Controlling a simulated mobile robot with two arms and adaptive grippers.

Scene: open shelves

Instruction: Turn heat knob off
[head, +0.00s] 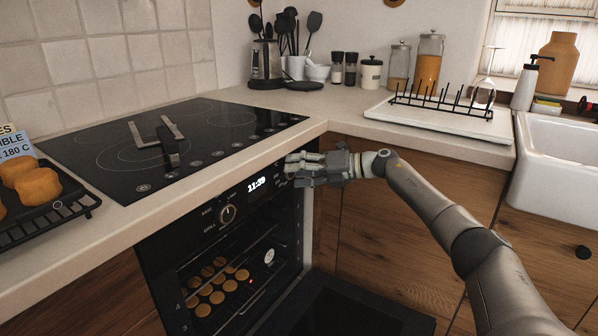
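The black built-in oven (165,262) sits under the counter with its door (345,308) lowered open. A round heat knob (228,214) with a pale rim is on its control panel, left of the lit display (257,184) reading 11:39. My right gripper (289,170) reaches in from the right, its fingers pointing left by the panel's right end. The fingers lie close together, and I cannot tell whether they are open or shut. They overlap the panel's right end, so any control behind them is hidden. The visible knob is clear of the gripper. My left gripper is not in view.
Round baked pieces (215,287) lie inside the oven. A rack with buns (38,186) stands at left. A drying rack (440,105) and sink (560,165) are at right.

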